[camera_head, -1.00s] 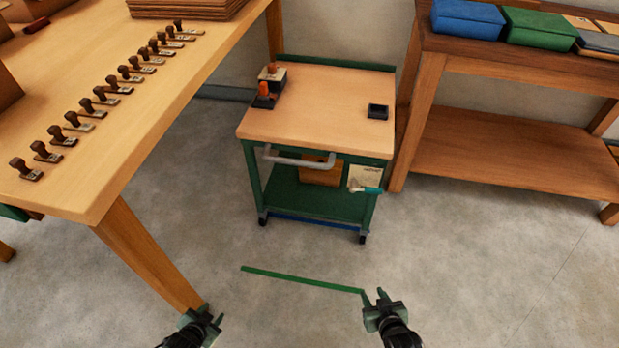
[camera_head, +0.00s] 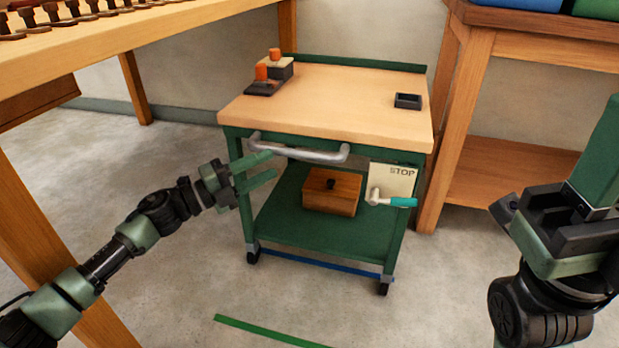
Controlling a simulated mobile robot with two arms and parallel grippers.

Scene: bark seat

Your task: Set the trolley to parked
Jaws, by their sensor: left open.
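The trolley (camera_head: 330,103) has a wooden top on a green frame and stands between two benches. A grey handle bar (camera_head: 298,151) runs along its front. A cream plate marked STOP (camera_head: 391,180) hangs at its front right, with a teal-gripped lever (camera_head: 402,202) that points right. A blue bar (camera_head: 320,264) runs low along the front between the wheels. My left gripper (camera_head: 268,168) is open and empty at the left end of the handle, fingers pointing right; I cannot tell if it touches. My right gripper (camera_head: 602,150) is at the right edge, close to the camera; its jaws are unclear.
A wooden box (camera_head: 331,191) sits on the trolley's lower shelf. Orange-topped stamps (camera_head: 266,78) and a small black tray (camera_head: 407,101) are on top. A green floor strip (camera_head: 265,332) lies in front. Benches flank the trolley at left (camera_head: 95,37) and right (camera_head: 525,26).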

